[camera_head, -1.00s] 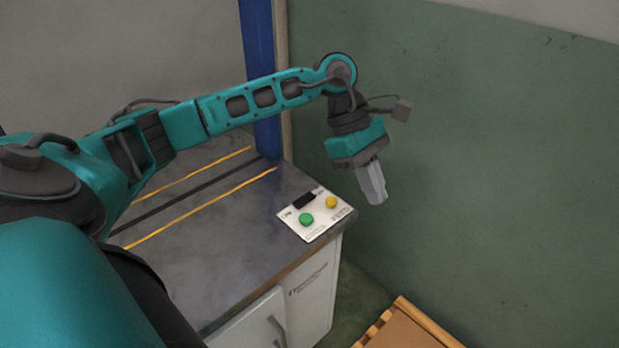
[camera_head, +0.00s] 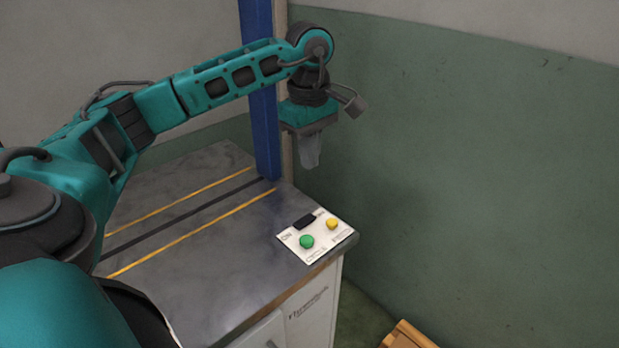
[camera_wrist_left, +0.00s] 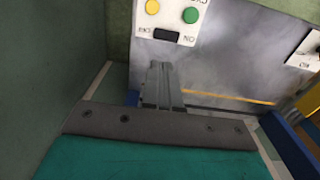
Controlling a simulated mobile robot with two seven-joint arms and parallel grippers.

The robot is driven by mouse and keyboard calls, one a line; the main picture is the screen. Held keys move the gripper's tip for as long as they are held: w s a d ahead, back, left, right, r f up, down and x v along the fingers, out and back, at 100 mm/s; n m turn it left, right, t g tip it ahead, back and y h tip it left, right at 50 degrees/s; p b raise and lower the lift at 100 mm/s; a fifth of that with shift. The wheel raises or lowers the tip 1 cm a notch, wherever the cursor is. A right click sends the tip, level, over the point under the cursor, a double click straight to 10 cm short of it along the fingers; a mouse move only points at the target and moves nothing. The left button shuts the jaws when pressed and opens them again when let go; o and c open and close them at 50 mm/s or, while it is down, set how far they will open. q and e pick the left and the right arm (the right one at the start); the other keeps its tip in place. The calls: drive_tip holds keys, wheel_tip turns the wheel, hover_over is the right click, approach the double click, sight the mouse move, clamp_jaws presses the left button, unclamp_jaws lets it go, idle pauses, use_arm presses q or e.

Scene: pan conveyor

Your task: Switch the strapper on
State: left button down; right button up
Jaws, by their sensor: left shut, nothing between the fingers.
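The strapper's control panel (camera_head: 316,235) is a white plate at the right corner of the grey machine top (camera_head: 190,225). It carries a green button (camera_head: 307,241), a yellow button (camera_head: 333,223) and a black rocker or display (camera_head: 304,221). The left wrist view shows the fingers (camera_wrist_left: 160,85) with the panel (camera_wrist_left: 170,22), green button (camera_wrist_left: 191,15) and yellow button (camera_wrist_left: 152,6) ahead. My right gripper is out of view.
A blue post (camera_head: 264,105) rises from the machine's back edge, close to my left wrist. A green wall (camera_head: 480,170) stands behind and to the right. A wooden item (camera_head: 408,336) lies low at the bottom right.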

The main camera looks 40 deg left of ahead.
sight(309, 218)
use_arm(q)
wheel_tip(309, 218, down, 13)
drive_tip(key=shift+f+b, duration=0.1)
drive_tip(key=shift+b, duration=0.8)
drive_tip(key=shift+w+f+b, duration=0.1)
drive_tip(key=shift+f+b, duration=0.2)
drive_tip(key=shift+f, duration=0.1)
drive_tip(key=shift+r, duration=0.2)
